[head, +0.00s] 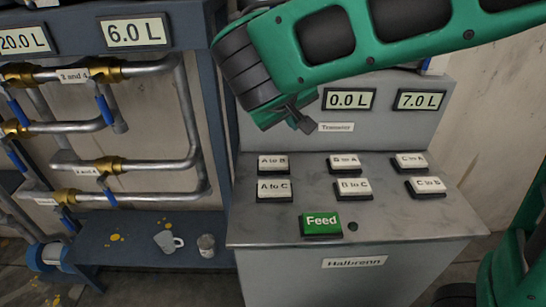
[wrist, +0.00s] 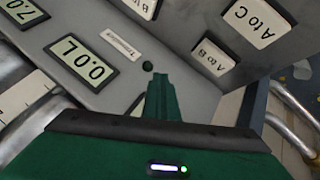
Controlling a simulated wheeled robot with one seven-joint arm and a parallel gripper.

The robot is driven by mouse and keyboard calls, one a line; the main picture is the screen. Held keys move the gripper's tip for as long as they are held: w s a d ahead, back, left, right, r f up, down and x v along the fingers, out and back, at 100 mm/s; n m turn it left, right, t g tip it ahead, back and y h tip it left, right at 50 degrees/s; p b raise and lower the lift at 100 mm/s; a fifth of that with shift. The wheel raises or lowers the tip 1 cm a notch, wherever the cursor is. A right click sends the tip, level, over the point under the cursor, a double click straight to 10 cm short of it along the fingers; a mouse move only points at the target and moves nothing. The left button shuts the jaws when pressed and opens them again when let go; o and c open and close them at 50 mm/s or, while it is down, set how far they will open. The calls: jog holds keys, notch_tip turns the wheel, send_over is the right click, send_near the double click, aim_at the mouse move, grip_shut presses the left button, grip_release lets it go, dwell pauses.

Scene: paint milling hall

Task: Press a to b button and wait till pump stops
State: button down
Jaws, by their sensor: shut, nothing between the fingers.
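The white A to B button (head: 273,162) is at the far left of the back row on the grey console (head: 290,222). It also shows in the wrist view (wrist: 211,57), to the right of my fingertips. My gripper (head: 303,121) is shut and empty, above and behind the button row, in front of the console's upright back panel. It looks apart from the A to B button. In the wrist view my gripper (wrist: 161,76) points at the panel area. Displays read 0.0 L (head: 348,99) and 7.0 L (head: 419,100).
Other buttons are A to C (head: 274,188), B to A (head: 344,162), B to C (head: 353,187), C to A (head: 410,161), C to B (head: 427,185) and green Feed (head: 321,223). Pipes with blue-handled valves (head: 105,108) stand left.

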jog(key=n+t, duration=0.1)
send_over(272, 164)
jog(key=shift+w+r, duration=0.15)
jog(key=shift+r, duration=0.2)
jog(key=shift+f, duration=4.4)
jog(key=shift+f, duration=0.1)
jog(key=shift+f, duration=0.3)
jog(key=shift+f, duration=0.5)
jog(key=shift+r, duration=0.95)
